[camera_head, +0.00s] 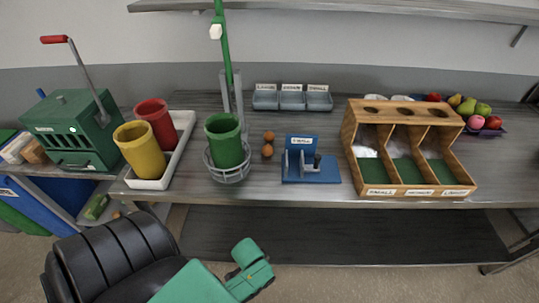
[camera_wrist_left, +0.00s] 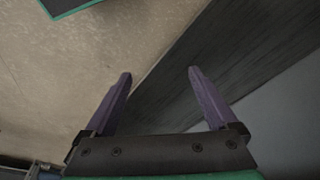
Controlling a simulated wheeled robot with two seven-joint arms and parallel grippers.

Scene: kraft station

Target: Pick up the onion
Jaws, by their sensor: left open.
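I cannot single out the onion for sure. Two small brown round things (camera_head: 268,143) lie on the table between the green cup and the blue stand. A pile of fruit or vegetables (camera_head: 476,110) sits at the table's back right, with red, yellow, green and pinkish pieces. My left gripper shows in the left wrist view (camera_wrist_left: 160,88) with its two purple fingers apart and nothing between them. In the head view my left arm is low at the bottom, in front of the table and apart from all these things. My right gripper is not in view.
A green cup (camera_head: 226,145) stands in a wire holder. Yellow (camera_head: 140,152) and red (camera_head: 156,122) cups stand in a white tray (camera_head: 187,122). A blue stand (camera_head: 312,171) and a wooden divided box (camera_head: 361,112) stand right of them. Grey bins (camera_head: 291,101) are behind.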

